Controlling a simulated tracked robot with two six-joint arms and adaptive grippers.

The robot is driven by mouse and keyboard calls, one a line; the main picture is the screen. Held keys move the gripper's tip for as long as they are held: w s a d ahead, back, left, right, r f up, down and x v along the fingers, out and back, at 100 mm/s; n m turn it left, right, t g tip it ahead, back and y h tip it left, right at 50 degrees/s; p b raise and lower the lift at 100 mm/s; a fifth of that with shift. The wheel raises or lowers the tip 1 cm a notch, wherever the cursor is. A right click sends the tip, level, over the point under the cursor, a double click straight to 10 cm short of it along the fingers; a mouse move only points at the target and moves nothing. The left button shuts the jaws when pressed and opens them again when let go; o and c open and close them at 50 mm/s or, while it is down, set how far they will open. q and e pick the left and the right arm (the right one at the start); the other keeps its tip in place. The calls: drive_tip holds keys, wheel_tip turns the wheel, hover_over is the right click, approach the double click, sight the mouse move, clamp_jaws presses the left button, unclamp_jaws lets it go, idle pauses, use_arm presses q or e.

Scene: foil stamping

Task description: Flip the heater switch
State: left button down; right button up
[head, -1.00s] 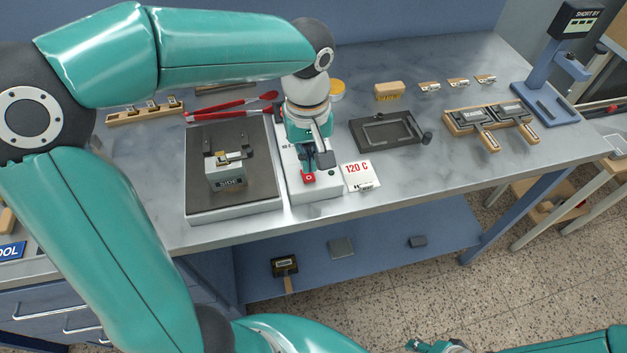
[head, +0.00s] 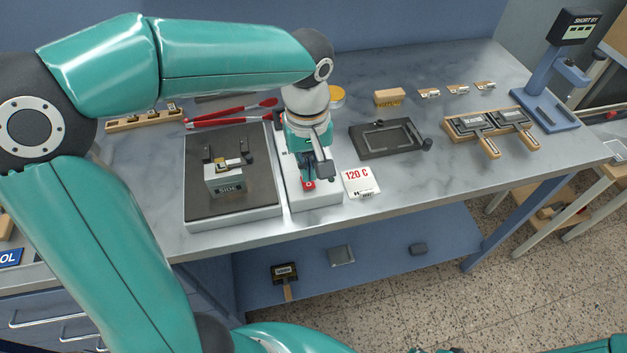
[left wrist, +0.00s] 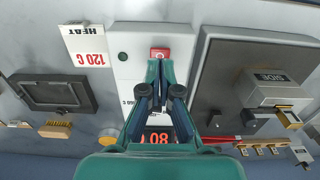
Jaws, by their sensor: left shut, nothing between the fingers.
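The heater switch is a small red rocker (head: 309,185) at the front of a white control box (head: 318,197). The switch also shows in the left wrist view (left wrist: 160,53), with a light mark on it. My left gripper (head: 309,172) is shut and empty, pointing down over the box. Its fingertips (left wrist: 157,65) are at or just above the switch's edge; I cannot tell whether they touch. Red digits glow on a display (left wrist: 159,137) on the box, partly hidden behind the fingers.
A white card (head: 358,180) reading 120 C stands right of the box. A grey press bed (head: 205,212) with a metal block (head: 224,183) is close on the left. A dark frame tray (head: 372,149), red-handled tongs (head: 225,118) and wooden-handled tools lie around. The bench front edge is near.

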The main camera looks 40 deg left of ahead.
sight(309, 184)
use_arm(q)
drive_tip(key=shift+f+b, duration=1.15)
drive_tip(key=shift+f, duration=0.2)
idle(1.0)
wheel_tip(309, 184, up, 7)
drive_tip(key=p, duration=0.6)
idle(0.3)
idle(0.3)
